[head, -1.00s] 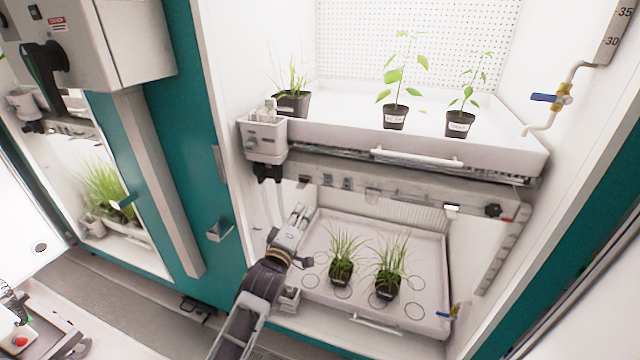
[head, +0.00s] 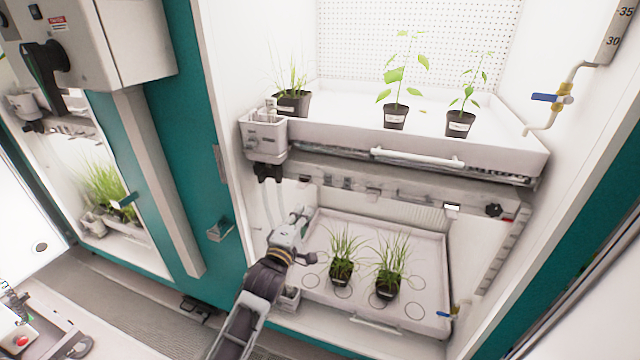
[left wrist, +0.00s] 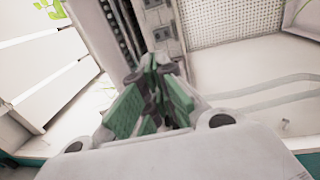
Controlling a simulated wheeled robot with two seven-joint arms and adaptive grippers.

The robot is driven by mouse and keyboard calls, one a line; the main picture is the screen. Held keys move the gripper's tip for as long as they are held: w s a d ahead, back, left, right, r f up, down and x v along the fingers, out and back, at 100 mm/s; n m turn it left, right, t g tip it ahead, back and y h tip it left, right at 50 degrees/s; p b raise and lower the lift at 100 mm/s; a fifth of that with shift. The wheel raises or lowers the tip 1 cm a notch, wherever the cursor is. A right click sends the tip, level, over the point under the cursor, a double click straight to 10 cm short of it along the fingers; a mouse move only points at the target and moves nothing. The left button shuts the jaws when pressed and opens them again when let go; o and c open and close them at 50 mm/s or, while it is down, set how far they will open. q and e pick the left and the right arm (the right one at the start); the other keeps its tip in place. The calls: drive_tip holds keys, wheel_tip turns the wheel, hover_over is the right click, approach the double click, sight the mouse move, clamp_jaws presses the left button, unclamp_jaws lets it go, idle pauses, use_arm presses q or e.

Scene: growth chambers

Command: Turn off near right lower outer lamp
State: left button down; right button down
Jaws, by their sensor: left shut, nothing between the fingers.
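A grey lamp rail (head: 400,196) runs under the upper shelf of the open chamber, with several small switch-like fittings on its front. A bright white piece (head: 452,208) shows near its right end. I cannot tell which fitting belongs to the near right lower outer lamp. My left gripper (head: 299,224) is in the lower bay, below the rail's left part and left of the lower tray. Its green fingers (left wrist: 155,98) are shut and empty in the left wrist view. Beyond them is a grey strip with dark switches (left wrist: 164,32); contact is not visible. My right gripper is out of view.
The lower tray (head: 425,250) holds two grassy pots (head: 341,272), close to my left gripper. The upper tray (head: 330,128) holds several potted plants. A blue-handled valve (head: 546,98) is on the right wall. A teal door frame (head: 190,150) stands left of my arm.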

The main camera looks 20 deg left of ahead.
use_arm(q)
drive_tip(key=shift+w, duration=0.2)
approach(324, 175)
drive_tip(key=shift+w, duration=1.1)
drive_tip(key=shift+w+p, duration=0.55)
drive_tip(key=shift+w, duration=1.9)
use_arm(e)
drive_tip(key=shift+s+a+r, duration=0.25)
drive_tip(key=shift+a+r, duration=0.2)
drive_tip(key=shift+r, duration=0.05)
